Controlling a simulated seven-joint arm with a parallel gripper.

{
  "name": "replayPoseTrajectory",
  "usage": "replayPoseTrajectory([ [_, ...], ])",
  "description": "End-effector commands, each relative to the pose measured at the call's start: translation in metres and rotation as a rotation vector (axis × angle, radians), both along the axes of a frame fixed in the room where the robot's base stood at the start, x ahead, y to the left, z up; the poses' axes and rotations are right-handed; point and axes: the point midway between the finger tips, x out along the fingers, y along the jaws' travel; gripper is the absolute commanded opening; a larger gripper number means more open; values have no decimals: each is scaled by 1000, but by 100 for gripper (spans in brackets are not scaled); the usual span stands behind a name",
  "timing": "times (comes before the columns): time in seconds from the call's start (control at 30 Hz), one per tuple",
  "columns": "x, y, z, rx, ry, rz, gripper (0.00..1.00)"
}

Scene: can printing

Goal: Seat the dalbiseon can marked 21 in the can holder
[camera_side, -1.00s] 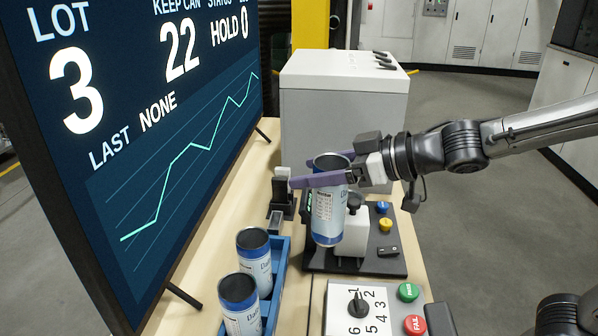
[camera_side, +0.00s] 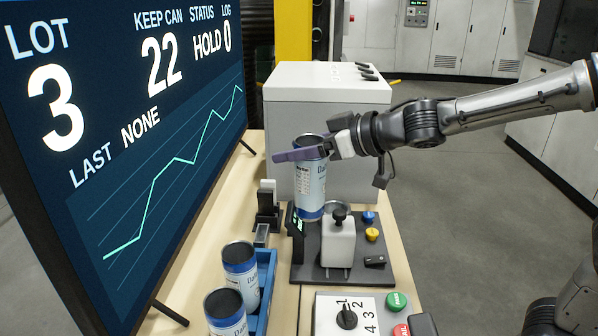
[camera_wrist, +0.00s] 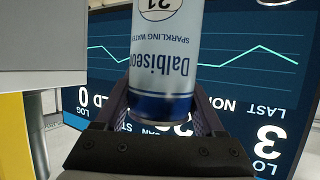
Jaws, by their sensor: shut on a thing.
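My gripper (camera_side: 300,150) is shut on a blue and white Dalbiseon can (camera_side: 311,186), near its top. The can is about upright in the side view. In the wrist view the can (camera_wrist: 165,55) appears upside down, marked 21, between the two purple fingers. A dark fixture plate (camera_side: 310,268) carries a white block with a black knob (camera_side: 338,240). The can's lower end is just behind and left of this block. I cannot tell if it touches the fixture; the can holder itself is not clearly visible behind the can and block.
Two similar cans (camera_side: 240,275) stand in a blue tray (camera_side: 265,290) at the front left. A large screen (camera_side: 130,150) runs along the left. A grey box (camera_side: 345,110) stands behind. A numbered dial panel (camera_side: 325,318) is in front. Blue and yellow buttons (camera_side: 371,234) sit right of the block.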

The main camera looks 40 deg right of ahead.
Motion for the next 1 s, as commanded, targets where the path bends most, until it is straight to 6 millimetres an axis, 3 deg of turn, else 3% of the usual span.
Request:
replayPoseTrajectory([
  [0.23, 58, -89, -9, 2, 5, -216, 0],
  [0.4, 76, -139, -20, 2, 4, -323, 0],
  [0.5, 79, -159, -28, 2, 3, -360, 0],
  [0.7, 80, -175, -34, 0, 0, -389, 0],
  [1.0, 79, -175, -34, 0, 0, -389, 0],
])
